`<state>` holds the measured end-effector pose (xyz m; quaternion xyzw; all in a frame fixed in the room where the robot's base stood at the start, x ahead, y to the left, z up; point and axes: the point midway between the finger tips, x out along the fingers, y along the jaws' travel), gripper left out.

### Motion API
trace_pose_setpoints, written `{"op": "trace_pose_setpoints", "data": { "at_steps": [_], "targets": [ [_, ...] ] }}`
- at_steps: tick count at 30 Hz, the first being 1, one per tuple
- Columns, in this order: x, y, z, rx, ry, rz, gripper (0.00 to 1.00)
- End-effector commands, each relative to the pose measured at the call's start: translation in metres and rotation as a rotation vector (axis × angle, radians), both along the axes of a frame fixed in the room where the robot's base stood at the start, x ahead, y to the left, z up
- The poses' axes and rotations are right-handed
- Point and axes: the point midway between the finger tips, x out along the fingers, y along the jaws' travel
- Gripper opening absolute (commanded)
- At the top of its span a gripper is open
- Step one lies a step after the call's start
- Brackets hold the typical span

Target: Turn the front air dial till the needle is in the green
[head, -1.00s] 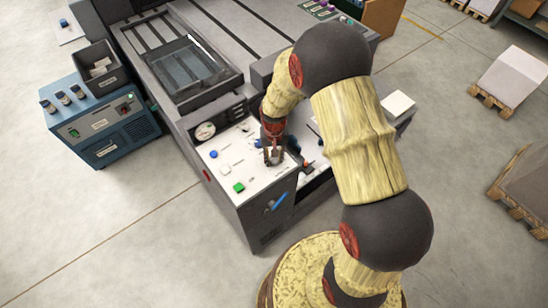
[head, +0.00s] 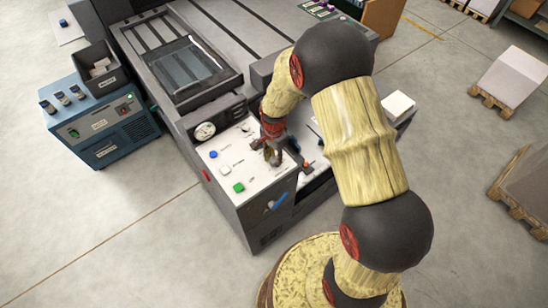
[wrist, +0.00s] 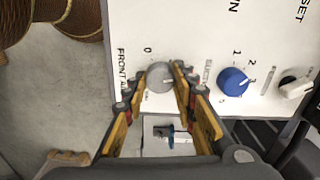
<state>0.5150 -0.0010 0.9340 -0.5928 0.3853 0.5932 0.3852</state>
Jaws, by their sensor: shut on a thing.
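The front air dial is a grey round knob (wrist: 159,77) on the white panel (wrist: 205,22), with "FRONT" lettering and a 0 beside it in the wrist view. My gripper (wrist: 160,82) is shut on this knob, one finger on each side. In the head view my gripper (head: 272,155) is down at the panel and hides the knob. A round white gauge (head: 205,131) stands at the panel's upper left in the head view. Its needle and any green zone are too small to read.
In the head view, blue (head: 213,154), white (head: 225,169) and green (head: 238,187) buttons lie left of my gripper. A blue cabinet (head: 105,125) stands apart at left.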

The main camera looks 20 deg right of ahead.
Motion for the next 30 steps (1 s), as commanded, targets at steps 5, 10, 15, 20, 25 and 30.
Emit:
{"op": "trace_pose_setpoints", "data": {
  "at_steps": [5,10,15,20,25,30],
  "targets": [
    [-0.0002,0.0005,-0.0002,0.000,0.000,-0.091,0.02],
    [-0.0001,0.0005,-0.0001,0.000,0.000,-0.144,0.02],
    [0.0000,0.0005,-0.0001,0.000,0.000,-0.166,0.02],
    [0.0001,0.0005,0.0000,0.000,0.000,-0.171,0.02],
    [0.0002,0.0005,0.0000,0.000,-0.001,-0.171,0.02],
    [0.0003,0.0005,0.0001,0.000,-0.001,-0.170,0.33]
  ]
}}
